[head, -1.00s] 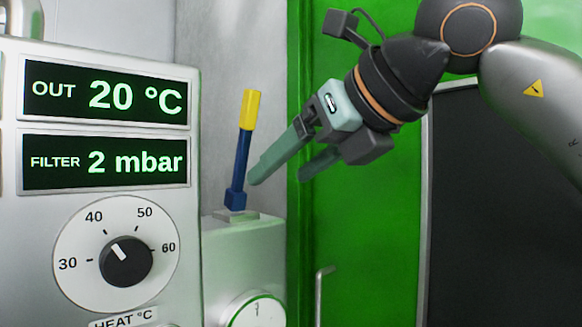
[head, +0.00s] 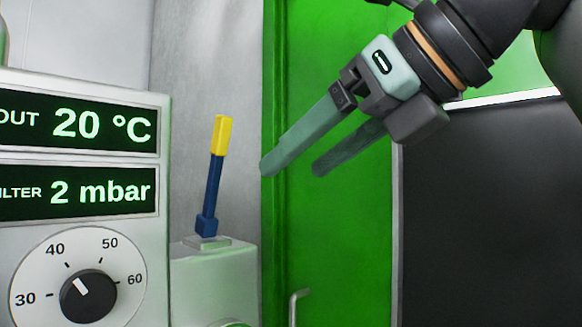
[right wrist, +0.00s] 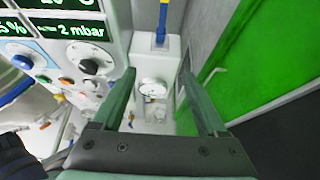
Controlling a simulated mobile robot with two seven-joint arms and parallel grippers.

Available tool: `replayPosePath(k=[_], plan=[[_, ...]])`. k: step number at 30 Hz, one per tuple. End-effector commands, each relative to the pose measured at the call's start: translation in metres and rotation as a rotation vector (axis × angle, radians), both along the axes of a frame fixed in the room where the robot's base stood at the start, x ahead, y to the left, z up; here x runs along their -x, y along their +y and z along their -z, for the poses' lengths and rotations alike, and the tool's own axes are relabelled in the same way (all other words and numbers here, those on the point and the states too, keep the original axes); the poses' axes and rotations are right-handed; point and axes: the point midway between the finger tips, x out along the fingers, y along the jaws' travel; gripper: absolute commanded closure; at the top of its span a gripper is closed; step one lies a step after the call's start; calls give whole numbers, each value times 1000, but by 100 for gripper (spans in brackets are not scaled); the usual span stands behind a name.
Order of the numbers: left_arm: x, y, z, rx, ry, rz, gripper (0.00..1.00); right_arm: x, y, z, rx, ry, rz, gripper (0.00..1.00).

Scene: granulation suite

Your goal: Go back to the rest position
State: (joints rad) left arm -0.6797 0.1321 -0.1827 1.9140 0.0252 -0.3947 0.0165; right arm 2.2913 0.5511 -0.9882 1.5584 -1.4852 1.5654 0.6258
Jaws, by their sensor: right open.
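My right gripper (head: 292,168) is open and empty in the head view, in front of the green door. Its two green fingers point down and to the left, with clear space between them and the lever. The right wrist view also shows the spread fingers (right wrist: 162,80) with nothing held between them. The blue lever with a yellow tip (head: 212,180) stands nearly upright, leaning slightly right, on a pale box (head: 215,285). In the right wrist view the lever (right wrist: 162,22) is at the top, beyond the fingers. My left gripper is not in view.
A control panel stands at left, with displays reading 20 °C and 2 mbar and a black heat knob (head: 88,298). The green door (head: 340,230) has a handle (head: 295,305). A dark panel (head: 480,220) is at right. A metal vessel (right wrist: 25,95) shows at left in the wrist view.

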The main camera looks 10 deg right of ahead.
Motion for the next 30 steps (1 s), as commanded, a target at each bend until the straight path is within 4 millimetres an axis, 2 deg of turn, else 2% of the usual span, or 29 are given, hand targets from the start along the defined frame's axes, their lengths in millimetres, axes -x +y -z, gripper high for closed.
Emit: replayPosePath(k=[16,19,22,25,27,30], plan=[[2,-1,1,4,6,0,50,4,-3,-2,0,0,-1,25],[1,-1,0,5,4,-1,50,2,5,4,-10,13,-33,25],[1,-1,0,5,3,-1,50,-2,28,21,-47,50,-135,25],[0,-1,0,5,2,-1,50,0,63,44,-137,111,-302,25],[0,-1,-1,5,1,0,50,6,88,59,-233,163,-430,25],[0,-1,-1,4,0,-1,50,18,114,71,-400,239,-588,25]])
